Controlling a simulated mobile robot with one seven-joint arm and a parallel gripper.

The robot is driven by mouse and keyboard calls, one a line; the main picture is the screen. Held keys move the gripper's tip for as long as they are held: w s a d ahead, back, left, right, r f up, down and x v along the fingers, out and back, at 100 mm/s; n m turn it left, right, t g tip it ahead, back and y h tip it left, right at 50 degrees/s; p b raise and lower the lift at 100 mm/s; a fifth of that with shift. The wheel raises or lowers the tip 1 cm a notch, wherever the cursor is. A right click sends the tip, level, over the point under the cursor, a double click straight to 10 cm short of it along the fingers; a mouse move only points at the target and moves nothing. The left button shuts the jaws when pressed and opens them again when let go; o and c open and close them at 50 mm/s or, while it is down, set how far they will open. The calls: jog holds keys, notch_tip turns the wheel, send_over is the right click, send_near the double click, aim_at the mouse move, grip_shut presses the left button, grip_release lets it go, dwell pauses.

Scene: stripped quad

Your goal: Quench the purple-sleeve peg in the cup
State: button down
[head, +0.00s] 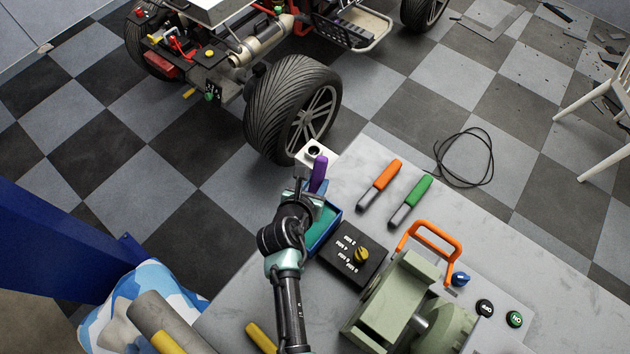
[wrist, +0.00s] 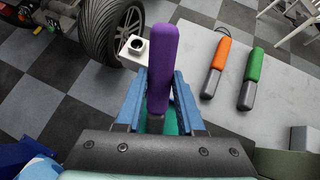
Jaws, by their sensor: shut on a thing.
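The purple-sleeve peg (head: 319,174) stands roughly upright between the fingers of my gripper (head: 313,190), which is shut on it.
An orange-sleeve peg (head: 385,175) and a green-sleeve peg (head: 416,191) lie right of my gripper. A black dial box (head: 342,262) and a green machine with an orange handle (head: 430,237) stand nearer.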

aim_at(315, 185)
jog(key=shift+r, duration=0.15)
notch_tip(315, 185, up, 10)
jog(key=p, duration=1.1)
dwell(0.4)
